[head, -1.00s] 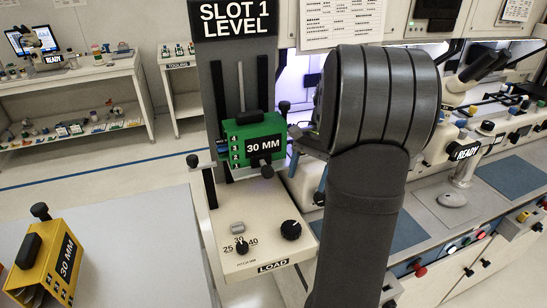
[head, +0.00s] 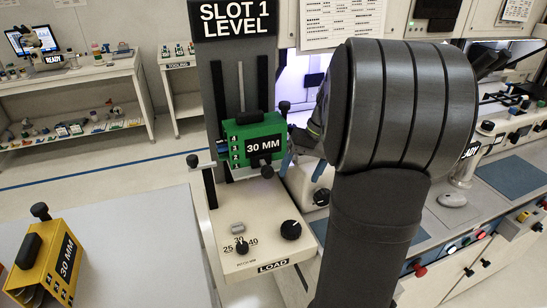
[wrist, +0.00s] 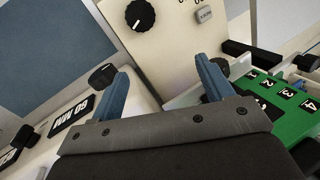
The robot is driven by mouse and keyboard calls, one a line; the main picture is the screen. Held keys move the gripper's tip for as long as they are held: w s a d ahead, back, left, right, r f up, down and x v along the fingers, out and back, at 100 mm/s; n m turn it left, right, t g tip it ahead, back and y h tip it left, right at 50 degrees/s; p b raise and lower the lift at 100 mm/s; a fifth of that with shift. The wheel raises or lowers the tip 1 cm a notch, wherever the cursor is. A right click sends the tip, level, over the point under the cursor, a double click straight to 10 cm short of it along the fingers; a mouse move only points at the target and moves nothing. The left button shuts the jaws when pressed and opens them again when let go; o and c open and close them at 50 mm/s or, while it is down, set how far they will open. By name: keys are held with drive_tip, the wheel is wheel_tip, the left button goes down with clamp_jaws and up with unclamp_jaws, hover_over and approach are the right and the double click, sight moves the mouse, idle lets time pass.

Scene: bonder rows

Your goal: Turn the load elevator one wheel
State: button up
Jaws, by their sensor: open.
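The load elevator (head: 220,262) has a pale panel marked LOAD under the SLOT 1 LEVEL sign. A round black wheel (head: 291,229) sits at the panel's right side; it also shows at the top of the wrist view (wrist: 140,14). A smaller black pitch selector (head: 242,245) marked 25, 30, 40 and a grey button (head: 237,226) are left of it. My gripper (wrist: 163,68) is open, with two blue fingers apart and nothing between them. The wheel lies beyond the fingertips, apart from them. My arm hides most of the gripper in the head view.
A green 30 MM magazine (head: 252,139) stands on the elevator, close beside a finger in the wrist view (wrist: 290,112). A yellow 30 MM magazine (head: 48,258) sits at left.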

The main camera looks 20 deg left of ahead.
drive_tip(key=s+a+r+n+t+y, duration=0.2)
drive_tip(key=s+a+n+t+y, duration=0.3)
drive_tip(key=n, duration=1.3)
drive_tip(key=s+d+r+m+t+h, duration=0.1)
drive_tip(key=s+d+r+m+t, duration=0.3)
drive_tip(key=s+r+m, duration=0.5)
drive_tip(key=shift+s+r+m+t+h, duration=0.35)
drive_tip(key=shift+r+m+t, duration=0.15)
drive_tip(key=shift+r+m, duration=0.75)
drive_tip(key=shift+f, duration=0.25)
drive_tip(key=w+a+f+n+g, duration=0.3)
drive_tip(key=w+f+n+g, duration=0.1)
drive_tip(key=w+f+n, duration=0.2)
drive_tip(key=shift+w+a+f+n, duration=0.25)
drive_tip(key=shift+w+f+n, duration=0.05)
drive_tip(key=shift+f+n, duration=0.6)
idle(0.4)
